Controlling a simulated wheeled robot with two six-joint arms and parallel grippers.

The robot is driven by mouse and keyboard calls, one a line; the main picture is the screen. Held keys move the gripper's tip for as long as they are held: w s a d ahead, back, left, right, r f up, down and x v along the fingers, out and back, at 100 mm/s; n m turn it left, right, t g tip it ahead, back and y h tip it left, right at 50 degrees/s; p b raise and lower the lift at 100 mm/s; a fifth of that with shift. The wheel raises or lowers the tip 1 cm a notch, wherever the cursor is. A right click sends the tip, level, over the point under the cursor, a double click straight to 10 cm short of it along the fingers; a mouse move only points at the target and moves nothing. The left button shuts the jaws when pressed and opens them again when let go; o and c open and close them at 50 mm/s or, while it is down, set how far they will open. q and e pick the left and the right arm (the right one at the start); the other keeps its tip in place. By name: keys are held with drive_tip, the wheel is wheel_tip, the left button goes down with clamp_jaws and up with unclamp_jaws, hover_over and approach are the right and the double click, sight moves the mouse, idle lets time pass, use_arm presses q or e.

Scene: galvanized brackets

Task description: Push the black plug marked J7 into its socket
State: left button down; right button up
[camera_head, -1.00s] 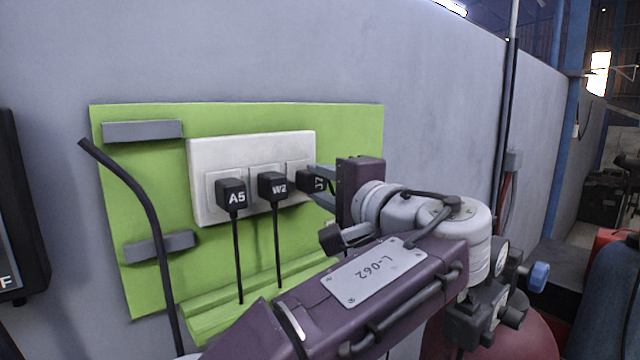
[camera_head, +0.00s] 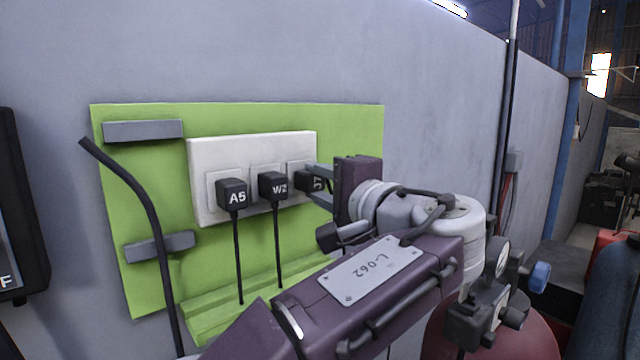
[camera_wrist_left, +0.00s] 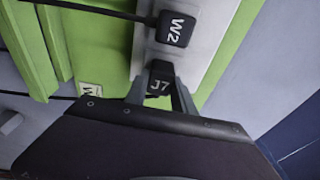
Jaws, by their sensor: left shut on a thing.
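The black plug marked J7 (camera_head: 306,181) is at the rightmost socket of the white socket plate (camera_head: 205,158). My left gripper (camera_head: 313,184) is shut on it from the right. In the left wrist view the J7 plug (camera_wrist_left: 160,80) sits between the two fingers of my left gripper (camera_wrist_left: 161,90), label facing the camera, its far end against the white plate. I cannot tell how deep it sits, as the fingers hide part of it. My right gripper is not in view.
Black plugs A5 (camera_head: 233,195) and W2 (camera_head: 273,186) sit in the sockets to the left, with cables hanging down. The green board (camera_head: 350,125) carries grey brackets (camera_head: 142,131) and a green ledge (camera_head: 215,318). The grey wall right of the board is clear.

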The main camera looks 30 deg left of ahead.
use_arm(q)
drive_tip(key=shift+w+a, duration=0.1)
drive_tip(key=shift+a, duration=0.15)
drive_tip(key=c, duration=1)
unclamp_jaws()
drive_tip(key=shift+o, duration=0.2)
drive_tip(key=shift+d+f, duration=0.1)
drive_tip(key=shift+d, duration=0.25)
drive_tip(key=b+v, duration=0.2)
drive_tip(key=v, duration=0.6)
drive_tip(key=shift+s+b, duration=0.3)
drive_tip(key=shift+b, duration=0.05)
